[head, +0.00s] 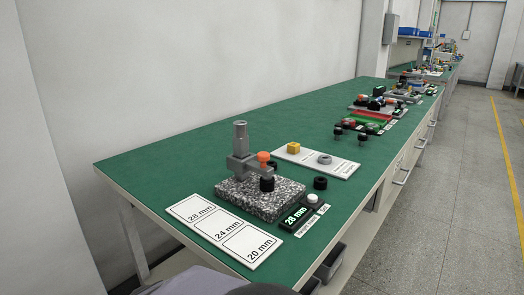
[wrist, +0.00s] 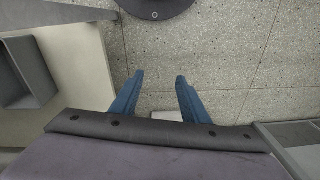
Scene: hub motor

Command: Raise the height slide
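The height gauge stands on a speckled granite base (head: 258,196) on the green bench. A grey column (head: 240,138) rises from it. The grey height slide (head: 242,165) sits on the column's lower part, with an orange knob (head: 264,157) on its right side. A dark round part (head: 267,184) shows below the knob, near the base. A small display (head: 297,216) in front reads 28 mm. My gripper (wrist: 160,79) shows in the wrist view with its two blue fingers apart and nothing between them. It is over the floor, away from the gauge.
A white card (head: 225,231) marked 28, 24 and 20 mm lies front left of the base. A white button (head: 312,198) and a black ring (head: 320,183) are at right. Behind, a white plate (head: 340,170) bears a yellow cube (head: 293,148) and grey ring (head: 324,159). The bench's left is clear.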

